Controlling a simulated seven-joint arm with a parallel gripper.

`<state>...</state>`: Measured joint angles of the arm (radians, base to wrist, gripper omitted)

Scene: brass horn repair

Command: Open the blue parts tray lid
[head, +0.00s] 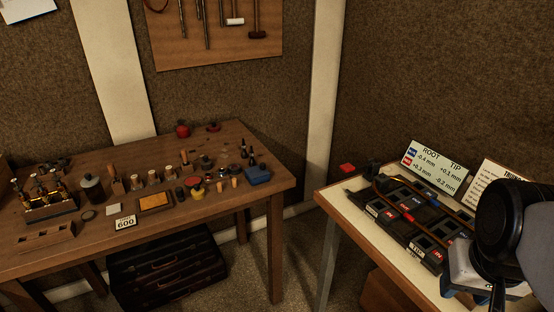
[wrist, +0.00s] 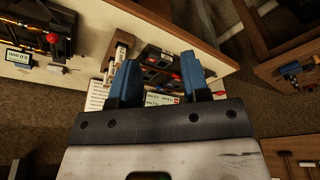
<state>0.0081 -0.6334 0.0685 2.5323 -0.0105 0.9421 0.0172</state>
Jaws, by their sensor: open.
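A small blue box (head: 258,175), which looks like the blue parts tray, sits at the right end of the brown workbench. Its top looks closed, but it is too small to make out the lid edge. I cannot make it out in the wrist view. My gripper (wrist: 159,68) has two blue fingers spread apart with nothing between them. In the head view the gripper is at the lower right, over the pale-topped table and well to the right of the blue box. My arm hides part of it there.
The workbench (head: 70,250) holds several jars, bottles and corks, a tan tray (head: 155,201) and a "600" card (head: 125,222). The pale-topped table (head: 355,207) carries dark labelled racks (head: 408,206) and a "ROOT TIP" sign (head: 437,167). A floor gap separates the tables.

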